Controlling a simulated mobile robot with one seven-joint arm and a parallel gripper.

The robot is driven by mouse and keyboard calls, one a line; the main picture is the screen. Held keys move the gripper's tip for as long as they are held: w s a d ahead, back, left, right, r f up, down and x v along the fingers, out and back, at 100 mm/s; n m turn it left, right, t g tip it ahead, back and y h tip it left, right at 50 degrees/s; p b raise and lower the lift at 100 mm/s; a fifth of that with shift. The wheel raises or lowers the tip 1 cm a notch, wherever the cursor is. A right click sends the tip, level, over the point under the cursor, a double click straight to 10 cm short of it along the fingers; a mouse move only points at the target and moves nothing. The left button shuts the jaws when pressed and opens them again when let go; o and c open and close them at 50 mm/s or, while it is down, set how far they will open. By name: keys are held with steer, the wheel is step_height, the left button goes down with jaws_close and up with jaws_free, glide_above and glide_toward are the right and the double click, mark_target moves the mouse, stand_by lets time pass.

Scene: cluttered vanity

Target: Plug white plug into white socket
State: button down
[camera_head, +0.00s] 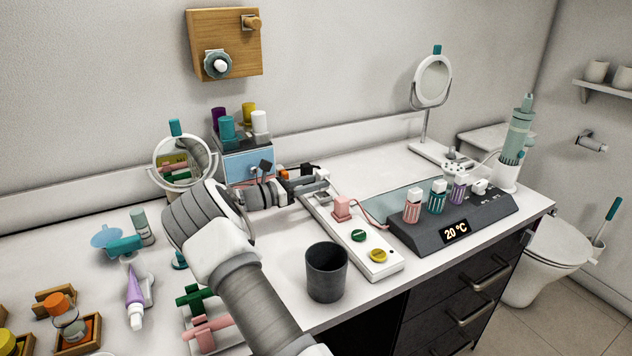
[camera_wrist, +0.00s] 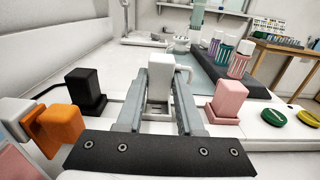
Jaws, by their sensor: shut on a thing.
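My gripper (camera_head: 322,184) is shut on a white plug (camera_wrist: 160,77), as the wrist view (camera_wrist: 160,88) shows. The plug is upright between the two grey fingers. It is over the white power strip (camera_head: 385,267), between a black plug (camera_wrist: 86,90) and a pink plug (camera_wrist: 229,99) that stand on it. The strip's white socket lies beneath or close to the held plug and is mostly hidden. I cannot tell whether the plug's underside touches it.
An orange plug (camera_wrist: 60,130) lies left of the black one. Green (camera_head: 358,236) and yellow (camera_head: 378,256) buttons are at the strip's near end. A dark cup (camera_head: 326,272) stands left of it. A grey temperature station (camera_head: 432,234) is right. A round mirror (camera_head: 184,163) stands behind my arm.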

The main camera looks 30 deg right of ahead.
steer(key=shift+f+b, duration=0.55)
steer(key=shift+f, duration=0.9)
steer(key=c, duration=0.8)
jaws_free()
steer(key=o, duration=0.6)
step_height(320, 180, up, 4)
steer(key=shift+r+p, duration=0.25)
steer(key=shift+p, duration=0.4)
steer(key=s+d+r, duration=0.2)
steer(key=s, duration=0.1)
steer(key=s+d+r+p, duration=0.1)
steer(key=s+d+r, duration=0.1)
steer(key=s, duration=0.1)
steer(key=s+d+r, duration=0.2)
steer(key=s, duration=0.1)
steer(key=shift+s+d+r+p, duration=0.25)
steer(key=shift+s+d+p, duration=0.05)
steer(key=shift+d, duration=0.05)
